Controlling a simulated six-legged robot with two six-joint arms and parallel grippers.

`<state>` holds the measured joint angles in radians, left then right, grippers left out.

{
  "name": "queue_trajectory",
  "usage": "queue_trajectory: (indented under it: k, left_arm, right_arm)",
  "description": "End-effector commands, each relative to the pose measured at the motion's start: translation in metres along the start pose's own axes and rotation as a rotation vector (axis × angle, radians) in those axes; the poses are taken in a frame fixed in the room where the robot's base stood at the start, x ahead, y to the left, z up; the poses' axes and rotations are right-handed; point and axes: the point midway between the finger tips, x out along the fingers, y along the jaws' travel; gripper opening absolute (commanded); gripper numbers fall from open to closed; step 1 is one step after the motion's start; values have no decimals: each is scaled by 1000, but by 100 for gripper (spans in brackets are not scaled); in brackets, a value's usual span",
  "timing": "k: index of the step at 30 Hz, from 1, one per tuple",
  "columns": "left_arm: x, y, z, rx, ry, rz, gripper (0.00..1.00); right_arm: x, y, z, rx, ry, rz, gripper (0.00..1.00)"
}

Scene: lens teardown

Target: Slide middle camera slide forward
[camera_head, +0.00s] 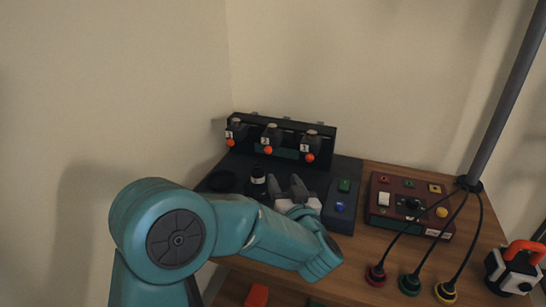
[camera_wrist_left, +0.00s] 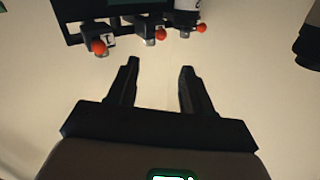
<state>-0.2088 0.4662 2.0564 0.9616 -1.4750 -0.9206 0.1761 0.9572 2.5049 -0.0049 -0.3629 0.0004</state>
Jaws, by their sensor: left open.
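Three camera slides with orange knobs stand in a row on a black rack (camera_head: 320,133) at the back of the bench. The middle camera slide (camera_head: 271,136) has its orange knob facing front; it also shows in the left wrist view (camera_wrist_left: 145,32). Its neighbours are the left slide (camera_head: 236,129) and the right slide (camera_head: 311,144). My left gripper (camera_head: 285,180) is in front of the rack, fingers apart, with nothing between them. In the left wrist view the open fingers (camera_wrist_left: 159,67) point toward the knobs, apart from them. My right gripper is not visible.
A dark bottle with a white band (camera_head: 257,177) stands left of my gripper. A panel with green and blue buttons (camera_head: 342,203) is to its right. A red-brown control box (camera_head: 408,207), cables, coloured plugs and a dark pole (camera_head: 508,90) are further right.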

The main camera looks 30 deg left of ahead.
Motion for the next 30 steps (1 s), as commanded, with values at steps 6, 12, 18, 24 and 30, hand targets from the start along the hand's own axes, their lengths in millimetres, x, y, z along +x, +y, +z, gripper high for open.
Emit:
queue_trajectory:
  k: [6,12,18,24,30]
  left_arm:
    - [53,-2,1,-1,-1,-5,50]
    - [98,0,1,-1,-1,-3,50]
    - [127,2,0,-1,0,-1,50]
    - [137,3,0,1,0,1,50]
    - [137,3,0,0,0,1,50]
  right_arm:
    - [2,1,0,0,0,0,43]
    - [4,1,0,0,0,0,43]
    - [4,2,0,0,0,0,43]
    - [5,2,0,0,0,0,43]
    - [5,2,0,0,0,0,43]
